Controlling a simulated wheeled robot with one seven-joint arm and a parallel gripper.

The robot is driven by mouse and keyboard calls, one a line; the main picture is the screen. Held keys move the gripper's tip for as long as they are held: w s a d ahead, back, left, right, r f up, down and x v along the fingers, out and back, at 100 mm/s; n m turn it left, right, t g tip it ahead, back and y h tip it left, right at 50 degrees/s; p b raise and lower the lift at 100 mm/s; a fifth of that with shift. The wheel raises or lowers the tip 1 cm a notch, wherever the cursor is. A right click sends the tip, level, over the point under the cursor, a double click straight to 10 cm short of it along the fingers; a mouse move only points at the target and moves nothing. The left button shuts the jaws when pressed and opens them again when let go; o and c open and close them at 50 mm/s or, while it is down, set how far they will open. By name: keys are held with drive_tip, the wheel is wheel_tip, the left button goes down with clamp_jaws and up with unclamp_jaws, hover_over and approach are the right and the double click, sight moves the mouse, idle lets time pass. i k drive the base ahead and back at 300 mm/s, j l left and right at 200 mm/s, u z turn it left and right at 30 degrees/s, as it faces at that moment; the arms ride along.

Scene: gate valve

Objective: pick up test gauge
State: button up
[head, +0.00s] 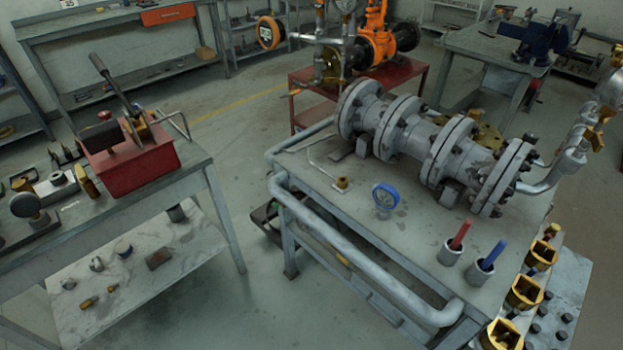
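A round blue-rimmed gauge (386,196) stands on the grey pipe table (400,238), in front of the flanged pipe; it looks like the test gauge, though I cannot read its dial. My gripper is not in view.
A large flanged grey pipe (440,140) lies behind the blue gauge. Two grey cups with a red stick (461,234) and a blue stick (493,254) stand to its right. A thick rail (360,270) runs along the table's front. A red pump (130,160) stands on the left bench.

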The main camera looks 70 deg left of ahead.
sight(387, 197)
drive_tip(key=u, duration=1.3)
